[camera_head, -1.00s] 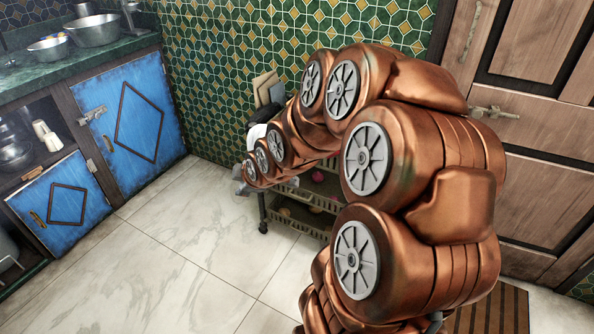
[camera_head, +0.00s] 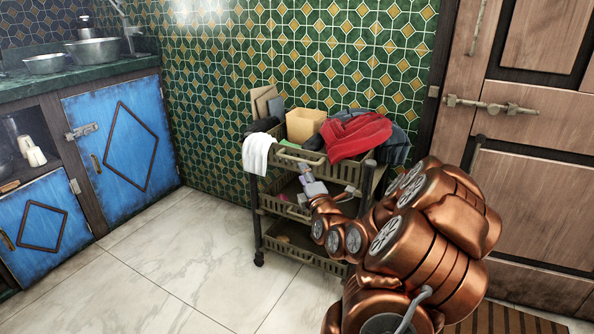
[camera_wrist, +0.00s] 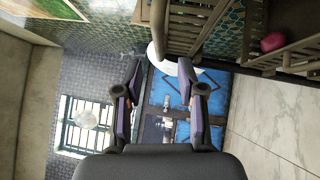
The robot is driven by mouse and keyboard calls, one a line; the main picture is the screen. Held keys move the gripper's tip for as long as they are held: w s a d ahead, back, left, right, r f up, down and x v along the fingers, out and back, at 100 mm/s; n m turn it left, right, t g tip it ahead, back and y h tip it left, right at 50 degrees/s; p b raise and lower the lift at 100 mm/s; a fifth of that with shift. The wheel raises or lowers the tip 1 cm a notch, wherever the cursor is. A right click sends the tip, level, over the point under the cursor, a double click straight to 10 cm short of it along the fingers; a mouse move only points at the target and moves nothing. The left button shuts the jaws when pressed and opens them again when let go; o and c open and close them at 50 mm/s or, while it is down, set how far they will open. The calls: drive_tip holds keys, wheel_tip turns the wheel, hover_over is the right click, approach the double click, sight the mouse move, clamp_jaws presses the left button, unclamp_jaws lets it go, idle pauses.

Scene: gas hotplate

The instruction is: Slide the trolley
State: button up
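The trolley (camera_head: 290,212) is a three-tier cart with slatted baskets and dark posts, standing against the tiled wall. Its top basket holds a red cloth (camera_head: 355,135), a tan box (camera_head: 305,125) and a white cloth (camera_head: 257,152) hanging over the left end. My gripper (camera_head: 306,176) is at the trolley's front, just below the top basket's rim in the picture. In the wrist view my gripper (camera_wrist: 160,76) is open, with its two fingers apart and nothing between them. Slatted trolley sides (camera_wrist: 190,28) show beyond and right of the fingers. I cannot tell whether they touch.
A blue-doored cabinet (camera_head: 125,140) with metal bowls (camera_head: 93,50) on its counter stands at the left. A wooden door (camera_head: 540,140) is at the right, with a striped mat (camera_head: 510,320) before it. The marble floor (camera_head: 190,265) left of the trolley is clear.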

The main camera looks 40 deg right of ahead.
sight(297, 160)
drive_tip(key=shift+w+d+r+p, duration=0.2)
drive_tip(key=shift+w+d+p, duration=0.1)
drive_tip(key=shift+w, duration=0.15)
drive_tip(key=shift+b+x, duration=0.55)
drive_tip(key=shift+x, duration=2.7)
drive_tip(key=shift+f, duration=0.15)
clamp_jaws()
